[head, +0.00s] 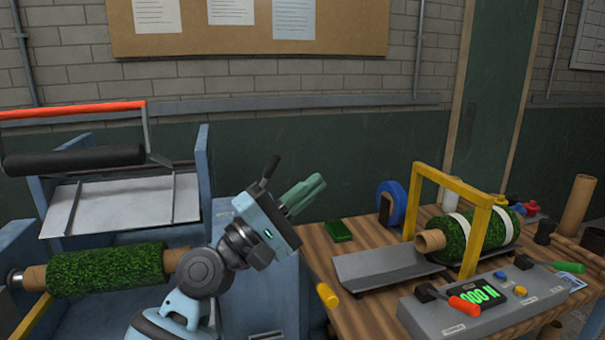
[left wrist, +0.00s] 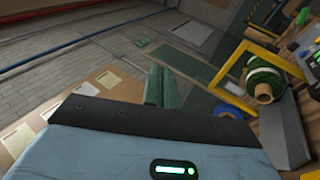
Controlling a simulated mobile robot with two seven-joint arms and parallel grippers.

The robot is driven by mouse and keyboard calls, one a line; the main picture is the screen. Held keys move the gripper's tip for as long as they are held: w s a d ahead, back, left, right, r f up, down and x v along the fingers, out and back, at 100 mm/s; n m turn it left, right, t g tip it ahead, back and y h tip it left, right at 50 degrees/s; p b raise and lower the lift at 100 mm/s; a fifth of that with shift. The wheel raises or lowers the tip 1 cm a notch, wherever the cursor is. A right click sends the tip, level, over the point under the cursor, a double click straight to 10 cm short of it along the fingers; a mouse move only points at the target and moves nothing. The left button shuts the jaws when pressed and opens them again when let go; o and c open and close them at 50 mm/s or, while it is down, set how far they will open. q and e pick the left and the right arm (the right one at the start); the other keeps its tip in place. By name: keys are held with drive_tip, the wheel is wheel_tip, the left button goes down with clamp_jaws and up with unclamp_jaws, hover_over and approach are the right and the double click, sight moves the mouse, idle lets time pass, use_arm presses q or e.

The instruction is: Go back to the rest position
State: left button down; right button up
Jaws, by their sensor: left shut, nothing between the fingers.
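My left gripper (head: 316,183) is raised in the middle of the head view, its green fingers together and pointing up to the right. Nothing is between them. The fingers also show in the left wrist view (left wrist: 157,76), against the wall. The gripper is apart from the bench and the machine. My right gripper is in neither view.
At right, a wooden bench (head: 345,311) bears a yellow frame (head: 480,235), a strapped turf roll (head: 455,236), a control box (head: 480,309) and a blue tape roll (head: 392,205). At left, a blue machine (head: 204,185) holds another turf roll (head: 105,268).

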use_arm(q)
drive_tip(key=s+a+f+t+y, duration=0.1)
drive_tip(key=s+a+f+y, duration=0.2)
drive_tip(key=f, duration=0.9)
drive_tip(key=s+a+f+y+p, duration=0.1)
drive_tip(key=s+a+f+y, duration=0.3)
drive_tip(key=f, duration=0.8)
drive_tip(key=a+f+t+y, duration=0.1)
drive_tip(key=a+f+y, duration=0.3)
drive_tip(key=f, duration=0.8)
drive_tip(key=s+a+f+m+g+y, duration=0.1)
drive_tip(key=s+a+f+m+y, duration=0.1)
drive_tip(key=s+f, duration=0.4)
drive_tip(key=s+a+f+m+g+y, duration=0.2)
drive_tip(key=s+f, duration=0.5)
drive_tip(key=s, duration=0.7)
drive_tip(key=s+a+f+m+g+y, duration=0.2)
drive_tip(key=s+a+f+m, duration=0.3)
drive_tip(key=s, duration=0.5)
drive_tip(key=shift+a+f+y+p, duration=0.45)
drive_tip(key=shift+a+f+y, duration=0.3)
drive_tip(key=shift+f+y, duration=0.05)
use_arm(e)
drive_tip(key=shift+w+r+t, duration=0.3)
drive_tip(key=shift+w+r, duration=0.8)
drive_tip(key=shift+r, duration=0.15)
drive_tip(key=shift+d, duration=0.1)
